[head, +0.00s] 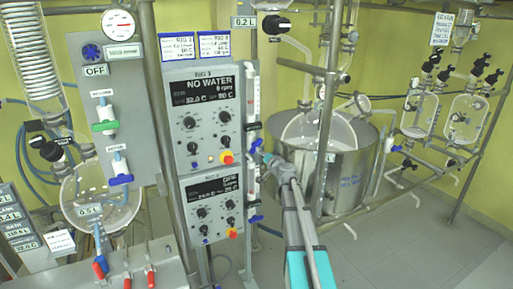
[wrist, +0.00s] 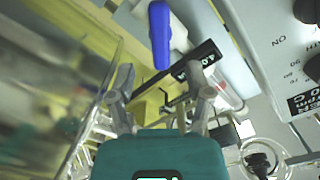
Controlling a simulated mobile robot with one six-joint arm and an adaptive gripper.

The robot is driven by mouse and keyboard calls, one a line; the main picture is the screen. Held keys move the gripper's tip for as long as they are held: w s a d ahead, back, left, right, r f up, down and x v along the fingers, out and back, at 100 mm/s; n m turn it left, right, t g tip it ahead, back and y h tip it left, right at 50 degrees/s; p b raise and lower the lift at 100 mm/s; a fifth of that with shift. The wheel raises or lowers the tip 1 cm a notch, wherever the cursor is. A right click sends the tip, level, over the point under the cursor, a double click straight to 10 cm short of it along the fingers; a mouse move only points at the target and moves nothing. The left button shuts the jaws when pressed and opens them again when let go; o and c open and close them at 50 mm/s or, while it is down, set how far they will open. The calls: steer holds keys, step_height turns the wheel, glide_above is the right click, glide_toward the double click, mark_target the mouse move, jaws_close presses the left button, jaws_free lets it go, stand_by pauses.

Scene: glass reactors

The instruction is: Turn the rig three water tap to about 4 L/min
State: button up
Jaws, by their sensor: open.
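The rig three panel (head: 205,120) shows "NO WATER" on its display. A clear upright flow tube (head: 252,95) runs along its right edge, with a blue tap handle (head: 256,146) at its foot. My gripper (head: 266,157) is just right of and below this handle in the head view, which partly hides the contact area. In the wrist view the blue handle (wrist: 160,35) lies ahead of my open gripper (wrist: 160,77), roughly in line with the gap between the fingers. Nothing is seen between the fingertips. A black readout tag (wrist: 193,66) sits beside the handle, its digits tilted.
A second panel (head: 212,203) hangs below, with its own tube and blue tap (head: 257,219). A steel vessel (head: 335,165) stands right behind my arm. A grey post (head: 328,120) rises near it. Open floor (head: 410,240) lies at right.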

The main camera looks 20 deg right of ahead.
mark_target(256, 146)
steer(key=w, duration=0.6)
steer(key=shift+w+a, duration=0.1)
steer(key=shift+w, duration=0.2)
jaws_close()
steer(key=shift+m, duration=1.6)
jaws_free()
